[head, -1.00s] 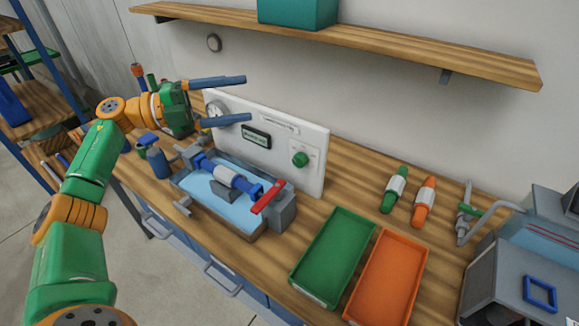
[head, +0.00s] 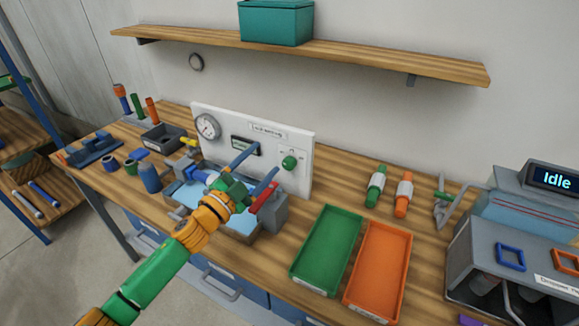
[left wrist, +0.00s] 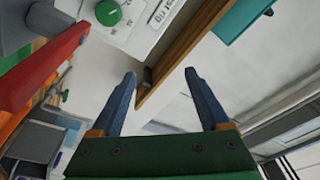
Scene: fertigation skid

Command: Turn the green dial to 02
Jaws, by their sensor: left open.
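The green dial (head: 289,162) is a round knob on the right part of the white panel (head: 305,178) behind the sink unit. It also shows at the top left of the left wrist view (left wrist: 108,12). My left gripper (head: 262,160) is open and empty, in front of the panel, with its blue fingers on either side of empty space. In the left wrist view the fingers (left wrist: 159,76) are spread and the dial lies outside them, to the upper left. My right gripper is not in view.
A red lever (head: 264,197) stands close below the left gripper. A gauge (head: 207,127) and a small display (head: 245,146) are on the panel. Green (head: 292,268) and orange (head: 349,291) trays lie to the right. A wooden shelf (head: 370,62) runs above.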

